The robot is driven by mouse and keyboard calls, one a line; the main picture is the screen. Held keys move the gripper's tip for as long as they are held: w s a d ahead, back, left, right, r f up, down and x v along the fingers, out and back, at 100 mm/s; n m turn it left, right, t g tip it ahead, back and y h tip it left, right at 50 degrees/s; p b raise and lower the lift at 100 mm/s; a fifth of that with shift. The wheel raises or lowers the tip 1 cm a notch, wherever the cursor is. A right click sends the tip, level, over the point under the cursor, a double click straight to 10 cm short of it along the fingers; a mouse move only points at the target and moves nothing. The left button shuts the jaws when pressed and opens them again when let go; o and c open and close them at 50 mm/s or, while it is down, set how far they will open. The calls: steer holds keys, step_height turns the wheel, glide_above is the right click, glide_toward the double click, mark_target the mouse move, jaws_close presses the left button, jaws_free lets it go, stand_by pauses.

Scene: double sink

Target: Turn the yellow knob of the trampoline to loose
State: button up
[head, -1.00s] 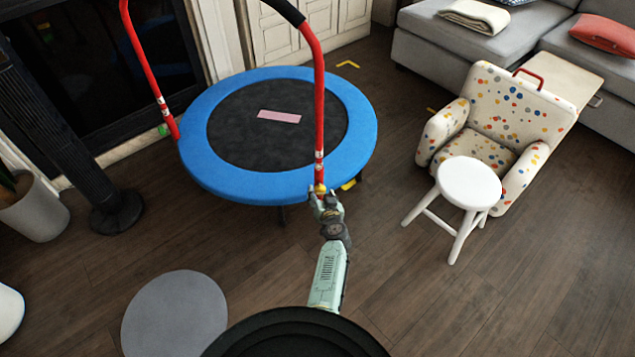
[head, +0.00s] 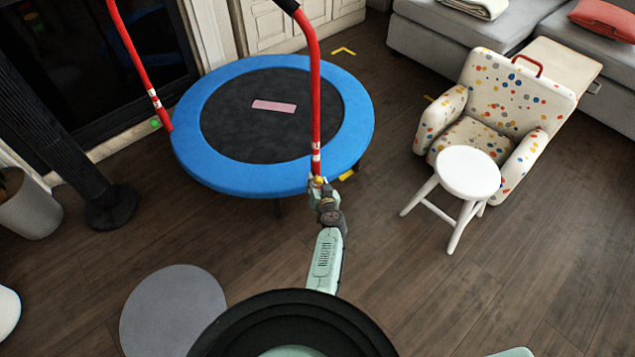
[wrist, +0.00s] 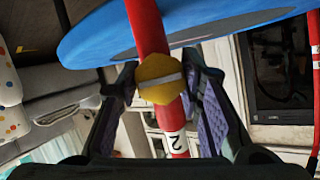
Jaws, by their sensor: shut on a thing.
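The trampoline (head: 190,160) has a blue padded rim, a black bed and a red handle frame with a black grip on top. The yellow knob (wrist: 162,78) sits on the handle's near red post; it is a many-sided knob with a pale stripe across its face. In the head view the knob (head: 318,181) is a small yellow spot, partly hidden by my gripper. My gripper (wrist: 160,88) has one finger on each side of the knob and is shut on it. A label with a "2" is on the red post beside the knob in the wrist view.
A white stool (head: 468,173) and a spotted armchair (head: 500,110) stand to the right. A round grey mat (head: 172,310) lies on the floor at the lower left. A dark tower (head: 60,150) stands left of the trampoline. The floor between stool and trampoline is clear.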

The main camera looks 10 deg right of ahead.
steer(key=c, duration=0.5)
